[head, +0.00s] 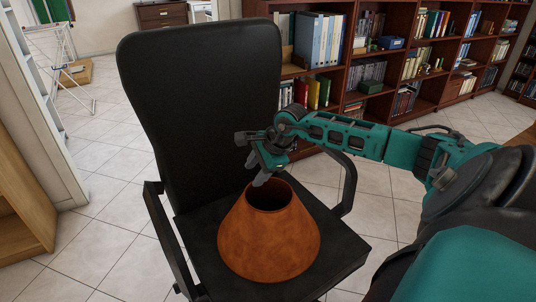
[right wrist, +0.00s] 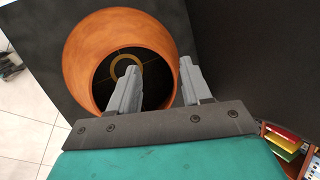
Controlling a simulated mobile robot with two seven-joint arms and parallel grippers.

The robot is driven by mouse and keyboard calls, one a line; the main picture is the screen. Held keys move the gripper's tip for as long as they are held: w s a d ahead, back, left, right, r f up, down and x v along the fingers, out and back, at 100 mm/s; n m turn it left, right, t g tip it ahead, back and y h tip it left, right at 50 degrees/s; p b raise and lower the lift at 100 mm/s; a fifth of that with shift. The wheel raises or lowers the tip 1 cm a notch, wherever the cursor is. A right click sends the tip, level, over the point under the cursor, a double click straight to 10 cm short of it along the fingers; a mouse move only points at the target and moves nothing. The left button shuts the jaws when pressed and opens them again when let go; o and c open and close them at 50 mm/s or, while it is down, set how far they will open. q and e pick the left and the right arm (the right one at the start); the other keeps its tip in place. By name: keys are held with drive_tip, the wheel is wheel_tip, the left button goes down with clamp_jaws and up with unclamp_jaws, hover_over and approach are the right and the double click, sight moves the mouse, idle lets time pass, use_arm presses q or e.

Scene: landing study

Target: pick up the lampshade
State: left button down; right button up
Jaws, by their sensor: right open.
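The lampshade (head: 268,240) is an orange-brown cone with an open top, standing upright on the black seat of an office chair. It also shows in the right wrist view (right wrist: 88,58), seen from above into its dark opening with a ring inside. My right gripper (head: 256,172) is at the back of the shade's top rim. In the right wrist view the gripper (right wrist: 160,80) is open, one finger over the opening and the other near the rim's right side. I cannot tell whether either finger touches the rim. My left gripper is not in view.
The black office chair (head: 200,110) has a tall backrest behind the shade and armrests on both sides. Dark red bookshelves (head: 338,75) with books stand behind. A wooden cabinet (head: 22,200) is at the left. Tiled floor (head: 110,215) is free around the chair.

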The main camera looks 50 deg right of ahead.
drive_tip(key=d+h, duration=0.2)
drive_tip(key=d, duration=0.2)
drive_tip(key=b, duration=0.2)
hover_over(256, 190)
drive_tip(key=s, duration=0.2)
drive_tip(key=shift+n, duration=0.3)
drive_tip(key=f, duration=0.6)
drive_tip(key=shift+w+a+f, duration=0.1)
drive_tip(key=shift+a+f, duration=0.05)
drive_tip(key=shift+a, duration=0.1)
drive_tip(key=x, duration=0.1)
drive_tip(key=b+x, duration=0.1)
drive_tip(key=x, duration=0.1)
drive_tip(key=b+x, duration=0.1)
drive_tip(key=shift+s+d+f, duration=0.15)
drive_tip(key=shift+s+f, duration=0.05)
drive_tip(key=shift+f, duration=0.2)
drive_tip(key=shift+w+f, duration=0.15)
drive_tip(key=shift+f, duration=0.05)
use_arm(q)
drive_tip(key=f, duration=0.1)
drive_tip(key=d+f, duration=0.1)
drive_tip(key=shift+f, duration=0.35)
use_arm(e)
clamp_jaws()
